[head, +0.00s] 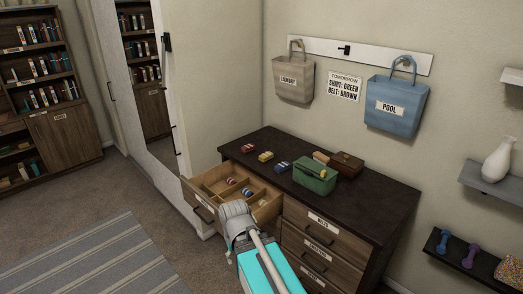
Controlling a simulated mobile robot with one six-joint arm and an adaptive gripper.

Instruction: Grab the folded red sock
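A small folded red item (247,148), apparently the red sock, lies on the dark dresser top near its left end. A yellow folded item (265,156) and a dark blue one (283,167) lie to its right in a row. The open top drawer (208,204) has dividers and holds several small items, including a reddish one (231,181) and a bluish one (247,192). My grey gripper (237,208) is at the drawer's front right, in front of and below the red item and apart from it. Its fingers are too small and hidden to read.
A green box (315,176) and a brown wooden box (346,164) stand on the dresser top (375,205). The pulled-out drawer juts toward me. A mirrored wardrobe door (155,110) stands at the left. The dresser's right end is clear.

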